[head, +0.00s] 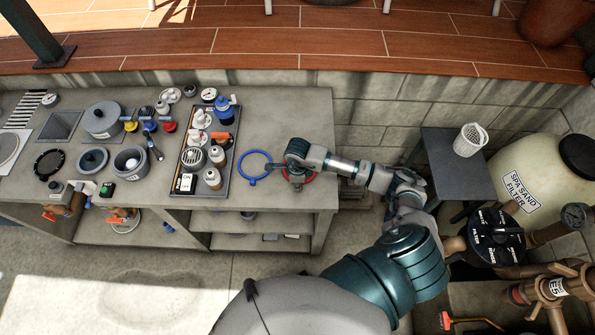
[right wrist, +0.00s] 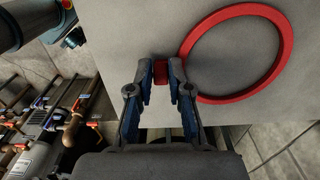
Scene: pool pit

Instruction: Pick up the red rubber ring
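The red rubber ring (head: 311,181) is at the right end of the grey workbench, partly hidden under my right gripper (head: 297,170) in the head view. In the right wrist view the ring (right wrist: 285,50) appears flat against the bench top, with its small red tab (right wrist: 160,72) at its left side. The ring's loop lies to the right of the fingers. My left gripper is not in view.
A blue ring (head: 254,180) lies just left of the red one. A dark tray (head: 229,163) with bottles and gauges stands left of that. A small dark table (head: 440,160) bears a white basket (head: 470,140). A sand filter (head: 530,180) and pipes are at right.

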